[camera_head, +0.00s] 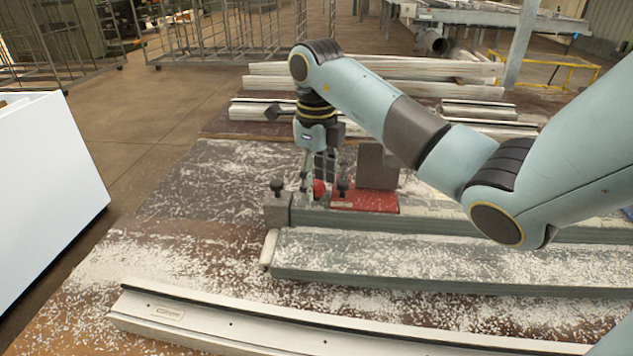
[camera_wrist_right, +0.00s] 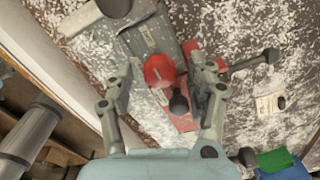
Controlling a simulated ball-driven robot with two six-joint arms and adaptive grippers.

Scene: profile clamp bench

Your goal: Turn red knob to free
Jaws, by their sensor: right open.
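The red knob (camera_wrist_right: 158,70) shows as a round red cap between the fingers in the right wrist view. In the head view a small part of the red knob (camera_head: 319,187) shows at the fingertips. My right gripper (camera_head: 318,183) points down over the left end of the clamp. It is open, with one finger on either side of the knob in the wrist view (camera_wrist_right: 160,73); I cannot tell whether either touches it. The red clamp base (camera_head: 370,201) lies beside the knob. My left gripper is not in view.
Black ball-ended handles (camera_head: 277,187) stand near the knob, one (camera_wrist_right: 179,104) close to the fingers. A grey upright block (camera_head: 377,166) stands behind the red base. Chip-strewn profiles (camera_head: 440,255) lie in front. The bench surface at left (camera_head: 200,190) is clear except for chips.

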